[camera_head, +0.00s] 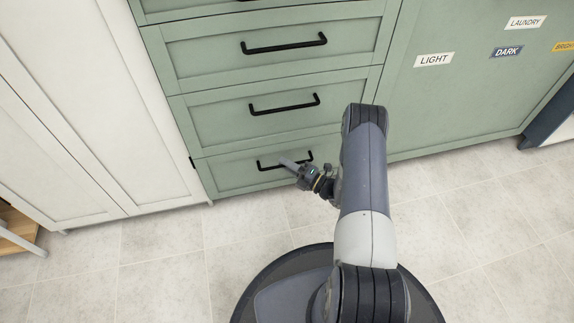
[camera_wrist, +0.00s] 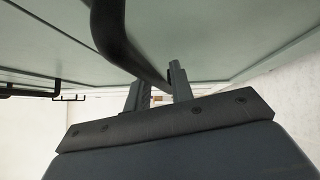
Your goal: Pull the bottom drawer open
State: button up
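The bottom drawer (camera_head: 232,178) is the lowest green drawer front in the head view and looks closed, flush with the cabinet. Its black bar handle (camera_head: 306,157) runs across the upper part of the front. My gripper (camera_head: 286,161) is at the middle of this handle and covers part of it. In the wrist view my gripper's two fingers (camera_wrist: 160,78) stand apart, and the black handle (camera_wrist: 116,40) runs down toward the gap between them. Whether the fingers touch the bar cannot be told.
A green panel with labels such as LIGHT (camera_head: 434,60) stands to the right, a white cabinet (camera_head: 75,120) to the left. The tiled floor (camera_head: 165,250) in front is clear apart from my base.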

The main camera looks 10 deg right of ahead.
grip_shut()
dwell(0.3)
